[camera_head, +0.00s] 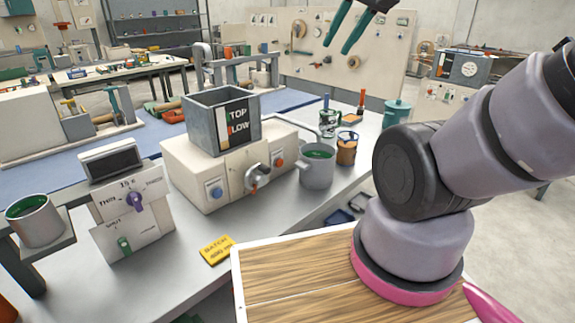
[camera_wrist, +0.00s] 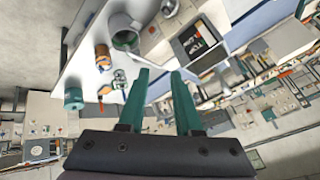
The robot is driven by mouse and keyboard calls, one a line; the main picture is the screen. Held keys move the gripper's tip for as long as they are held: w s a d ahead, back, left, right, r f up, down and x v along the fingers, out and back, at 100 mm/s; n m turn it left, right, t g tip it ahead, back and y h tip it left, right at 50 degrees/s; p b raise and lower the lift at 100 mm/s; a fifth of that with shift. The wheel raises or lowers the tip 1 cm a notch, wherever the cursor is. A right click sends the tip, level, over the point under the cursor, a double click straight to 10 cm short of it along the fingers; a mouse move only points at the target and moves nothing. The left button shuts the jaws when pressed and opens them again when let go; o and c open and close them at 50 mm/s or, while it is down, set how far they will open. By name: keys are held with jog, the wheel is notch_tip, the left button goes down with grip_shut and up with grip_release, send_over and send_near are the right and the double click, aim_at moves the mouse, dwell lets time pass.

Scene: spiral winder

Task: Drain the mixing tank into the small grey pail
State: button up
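The mixing tank (camera_head: 206,128) is an open grey square box with a "TOP" and "LOW" level strip, on a cream base; it also shows in the wrist view (camera_wrist: 195,40). Another grey vessel (camera_head: 38,226) with green contents sits on a stand at far left. My gripper (camera_head: 337,48) is open and empty, raised behind the bench; its teal fingers show in the wrist view (camera_wrist: 160,72).
A panel (camera_head: 150,222) with a purple dial and green switch stands left. A yellow batch card (camera_head: 216,250) lies in front. A glass jar (camera_head: 328,122), an orange-brown jar (camera_head: 346,150) and a teal canister (camera_head: 396,112) stand behind the pail.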

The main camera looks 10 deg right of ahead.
grip_shut()
dwell(1.9)
